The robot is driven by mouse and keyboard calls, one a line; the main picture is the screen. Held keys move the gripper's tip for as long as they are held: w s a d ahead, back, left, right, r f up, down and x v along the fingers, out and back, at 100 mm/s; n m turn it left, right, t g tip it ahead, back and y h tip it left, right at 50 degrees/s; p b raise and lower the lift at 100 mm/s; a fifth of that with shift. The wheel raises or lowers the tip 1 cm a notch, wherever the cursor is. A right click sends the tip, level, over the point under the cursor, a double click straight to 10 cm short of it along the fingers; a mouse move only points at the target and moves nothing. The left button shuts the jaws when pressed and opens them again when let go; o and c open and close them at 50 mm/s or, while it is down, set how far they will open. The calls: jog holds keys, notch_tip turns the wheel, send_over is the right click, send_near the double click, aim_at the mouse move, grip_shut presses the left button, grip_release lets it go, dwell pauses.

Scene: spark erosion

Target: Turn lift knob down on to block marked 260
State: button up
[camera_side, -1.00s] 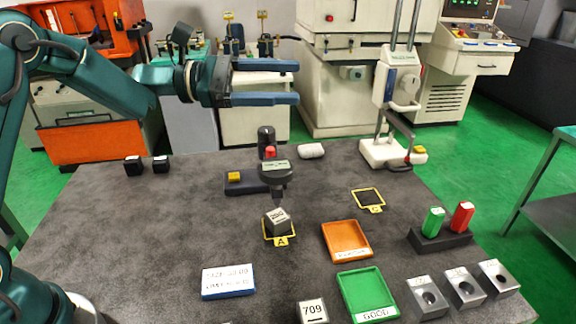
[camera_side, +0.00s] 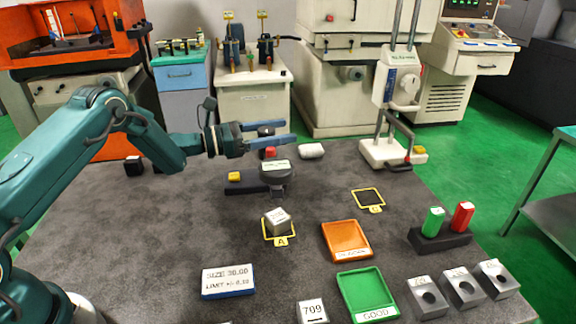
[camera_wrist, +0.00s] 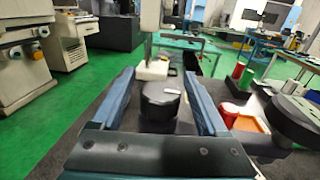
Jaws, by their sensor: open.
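My gripper (camera_side: 287,134) is open at the gauge stand; its blue fingers are level and point right. In the wrist view, a black round knob (camera_wrist: 160,98) sits between the open fingers (camera_wrist: 159,85), with a gap visible on each side. In the side view the fingers mostly hide this knob (camera_side: 266,131). The gauge head (camera_side: 275,172), with a red part beside it, overhangs a grey block (camera_side: 277,221) on the yellow-framed pad A (camera_side: 281,241). The block's label is too small to read. The spindle tip appears just above the block.
A yellow button (camera_side: 234,176) is on the stand's base. An orange tray (camera_side: 346,240), a green GOOD tray (camera_side: 367,294), a size card (camera_side: 228,281) and a block marked 709 (camera_side: 312,311) lie nearer. Pad C (camera_side: 368,199) is empty.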

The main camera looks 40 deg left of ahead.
jog(key=shift+w+d, duration=0.25)
jog(key=shift+w, duration=0.05)
grip_shut()
jog(key=shift+r+h, duration=0.1)
jog(key=shift+h, duration=0.2)
jog(key=m+g+h, duration=0.1)
jog(key=m+g, duration=0.1)
jog(key=m+g+h, duration=0.1)
jog(key=shift+s+d+h, duration=0.25)
jog(key=shift+s+h, duration=0.05)
